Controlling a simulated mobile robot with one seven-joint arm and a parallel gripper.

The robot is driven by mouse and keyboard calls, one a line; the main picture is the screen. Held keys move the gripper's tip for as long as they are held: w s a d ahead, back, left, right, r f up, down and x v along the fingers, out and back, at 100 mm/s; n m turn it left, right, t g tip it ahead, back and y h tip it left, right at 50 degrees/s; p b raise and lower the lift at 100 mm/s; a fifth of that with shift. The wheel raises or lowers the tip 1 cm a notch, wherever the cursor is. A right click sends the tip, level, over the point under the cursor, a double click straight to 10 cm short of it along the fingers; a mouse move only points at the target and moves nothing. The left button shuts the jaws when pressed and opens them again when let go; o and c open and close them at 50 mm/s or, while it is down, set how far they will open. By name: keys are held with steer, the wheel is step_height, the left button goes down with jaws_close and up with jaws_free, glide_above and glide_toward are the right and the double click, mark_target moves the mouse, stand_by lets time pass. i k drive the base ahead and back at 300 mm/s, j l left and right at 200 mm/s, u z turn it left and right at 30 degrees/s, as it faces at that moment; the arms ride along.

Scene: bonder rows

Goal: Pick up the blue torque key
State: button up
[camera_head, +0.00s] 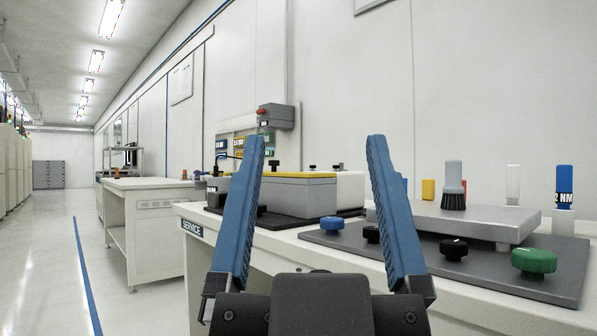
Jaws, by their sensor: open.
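A blue handle marked "2 NM" (564,184) stands upright at the far right of the bench; its marking fits the blue torque key. Its lower end sits at a pale block. A blue knob (331,225) lies on the dark mat, left of the metal plate. My gripper (316,142) is open and empty, with two blue fingers pointing up and forward. The "2 NM" handle is well to the right of the right finger. The blue knob appears between the fingers in the picture, farther off.
The white service bench (255,248) carries a dark mat (480,278) with black knobs (453,248) and a green knob (534,261). A metal plate (470,222) with a brush (453,188) stands behind them. A grey box (297,194) is at left. The left aisle floor is clear.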

mark_target(563, 198)
steer(key=z, duration=1.1)
